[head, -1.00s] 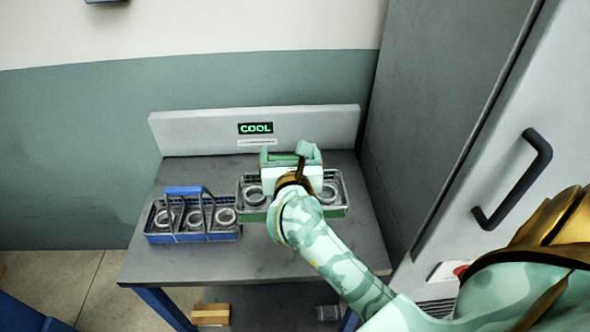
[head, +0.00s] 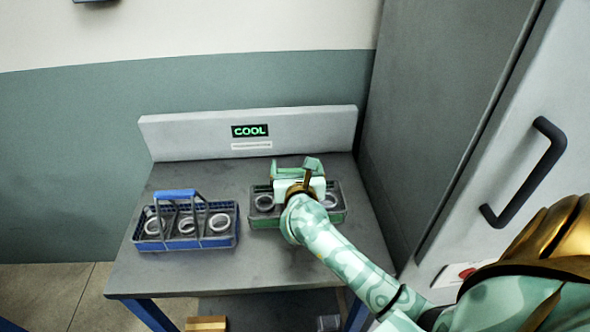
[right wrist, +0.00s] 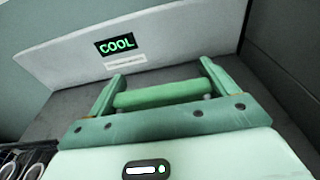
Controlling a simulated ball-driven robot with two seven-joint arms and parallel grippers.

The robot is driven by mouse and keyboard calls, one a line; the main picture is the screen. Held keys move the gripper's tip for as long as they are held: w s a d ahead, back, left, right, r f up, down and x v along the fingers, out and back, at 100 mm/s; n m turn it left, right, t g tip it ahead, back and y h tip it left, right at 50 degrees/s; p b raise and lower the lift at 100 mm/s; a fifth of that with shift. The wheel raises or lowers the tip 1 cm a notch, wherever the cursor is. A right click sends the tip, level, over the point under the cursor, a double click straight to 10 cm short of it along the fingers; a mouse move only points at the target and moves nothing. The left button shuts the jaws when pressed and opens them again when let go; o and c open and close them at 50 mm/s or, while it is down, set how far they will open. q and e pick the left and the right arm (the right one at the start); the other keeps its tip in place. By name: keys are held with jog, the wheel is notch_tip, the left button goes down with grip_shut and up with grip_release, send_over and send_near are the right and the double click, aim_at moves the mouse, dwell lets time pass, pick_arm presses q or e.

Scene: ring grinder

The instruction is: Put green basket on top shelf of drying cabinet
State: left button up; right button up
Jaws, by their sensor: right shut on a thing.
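The green basket (head: 270,222) stands on the grey table at right, with metal rings inside. My right gripper (head: 298,168) is above its middle and covers much of it. In the right wrist view, my right gripper (right wrist: 160,92) has its two fingers at the ends of a green bar, the basket's handle (right wrist: 162,94), and is shut on it. The drying cabinet (head: 490,140) is the tall grey unit at right with a dark bar handle (head: 525,175). Its shelves are not visible. My left gripper is not in view.
A blue basket (head: 185,242) with several rings stands to the left of the green one, with a narrow gap between. A low back panel with a COOL sign (head: 250,131) bounds the table (head: 240,275) at the back. The table's front is clear.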

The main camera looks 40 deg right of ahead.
jog(key=shift+r, duration=0.1)
jog(key=o, duration=1.5)
jog(key=shift+f, duration=0.2)
jog(key=shift+o, duration=0.2)
jog(key=shift+r, duration=0.1)
